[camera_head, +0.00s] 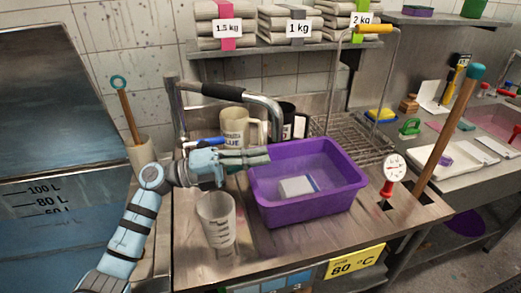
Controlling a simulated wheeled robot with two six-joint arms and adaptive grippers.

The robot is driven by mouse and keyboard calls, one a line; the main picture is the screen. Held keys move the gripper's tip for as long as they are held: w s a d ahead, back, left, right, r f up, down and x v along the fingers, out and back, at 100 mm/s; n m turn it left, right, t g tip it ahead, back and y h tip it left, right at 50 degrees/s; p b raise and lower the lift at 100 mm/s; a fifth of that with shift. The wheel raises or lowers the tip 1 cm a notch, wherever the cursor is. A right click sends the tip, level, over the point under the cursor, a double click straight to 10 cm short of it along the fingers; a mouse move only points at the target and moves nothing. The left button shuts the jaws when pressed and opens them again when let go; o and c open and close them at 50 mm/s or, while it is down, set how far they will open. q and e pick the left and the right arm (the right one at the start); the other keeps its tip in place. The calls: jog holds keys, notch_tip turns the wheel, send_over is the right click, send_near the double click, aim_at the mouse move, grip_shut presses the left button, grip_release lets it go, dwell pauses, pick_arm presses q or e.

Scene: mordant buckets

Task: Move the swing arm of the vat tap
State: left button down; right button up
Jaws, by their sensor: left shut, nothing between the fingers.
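The vat tap's swing arm (262,100) is a grey pipe with a black grip sleeve (222,91). It runs from an upright grey post (180,115) at the back left of the counter to the right and bends down at its far end. A blue lever (206,141) shows lower down, beside the post. My left gripper (262,155) is light blue, shut and empty. It lies in the picture below the swing arm, pointing right, by the purple tub's left rim. Its distance from the pipe is hard to judge. My right gripper is out of view.
The purple tub (310,207) holds a white block (297,186). A clear measuring beaker (217,222) stands in front of my gripper. Mugs (236,124) stand behind it. A wire rack (352,143), a red-stemmed thermometer (391,170) and a wooden stick (447,130) are to the right.

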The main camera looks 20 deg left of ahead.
pick_arm(q)
jog(key=shift+w+d+r, duration=0.2)
jog(key=shift+w+d, duration=0.05)
jog(key=shift+w, duration=0.5)
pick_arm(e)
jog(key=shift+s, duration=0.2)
